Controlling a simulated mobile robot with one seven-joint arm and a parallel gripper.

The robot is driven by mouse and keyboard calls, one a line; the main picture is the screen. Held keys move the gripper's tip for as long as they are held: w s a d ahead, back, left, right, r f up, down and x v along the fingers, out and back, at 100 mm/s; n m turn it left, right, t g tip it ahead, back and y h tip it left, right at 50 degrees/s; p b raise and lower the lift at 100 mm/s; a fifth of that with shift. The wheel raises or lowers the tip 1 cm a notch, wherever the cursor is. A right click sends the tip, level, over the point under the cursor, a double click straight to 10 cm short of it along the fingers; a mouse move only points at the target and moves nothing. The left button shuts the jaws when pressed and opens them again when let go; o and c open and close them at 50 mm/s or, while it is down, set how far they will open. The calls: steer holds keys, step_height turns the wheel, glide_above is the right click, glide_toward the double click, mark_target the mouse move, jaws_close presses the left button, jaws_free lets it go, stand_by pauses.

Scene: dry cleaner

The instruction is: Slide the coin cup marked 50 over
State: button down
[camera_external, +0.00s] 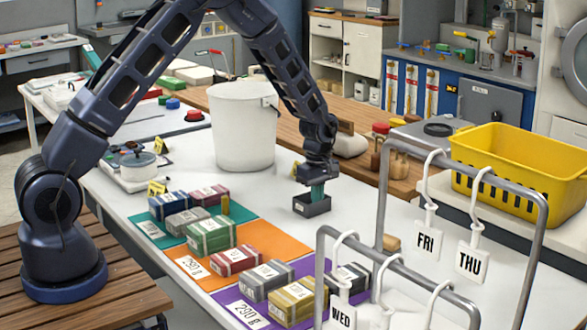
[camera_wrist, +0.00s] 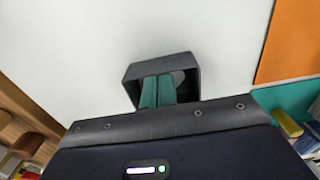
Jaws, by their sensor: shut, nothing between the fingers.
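A small dark grey, square, open-topped cup (camera_external: 312,209) stands on the white table right of the white bucket. No number 50 is readable on it. My gripper (camera_external: 317,191) points down at the cup, its teal fingers shut and empty. In the wrist view the fingertips (camera_wrist: 159,90) reach inside the cup's walls (camera_wrist: 130,72), and a round grey disc, perhaps a coin, lies inside beside them. I cannot tell whether the fingers touch a wall; the fingertips are hidden by the near wall in the external view.
The white bucket (camera_external: 244,128) stands left of the cup. Several small weighted packs sit on teal, orange (camera_external: 282,241) and purple mats at the front. Grey rails (camera_external: 382,190) with day tags stand at the right.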

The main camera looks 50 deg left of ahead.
steer(key=d, duration=1.5)
steer(key=shift+d, duration=0.2)
step_height(320, 180, up, 10)
steer(key=s+a+r+m+t+h, duration=0.1)
steer(key=s+a+r+m, duration=0.4)
steer(key=s+r, duration=0.6)
steer(key=s+a+r+m+t, duration=0.1)
steer(key=s+a+r+m, duration=0.4)
steer(key=s+r, duration=0.6)
steer(key=s+a+r+m+t, duration=0.1)
steer(key=s+a+r+m, duration=0.2)
steer(key=s, duration=0.9)
steer(key=s+a+r+m+t+y, duration=0.1)
steer(key=s+a+r+m, duration=0.2)
steer(key=s, duration=0.9)
steer(key=shift+a+m+t, duration=0.3)
steer(key=shift+a+m, duration=0.3)
steer(key=shift+m, duration=0.4)
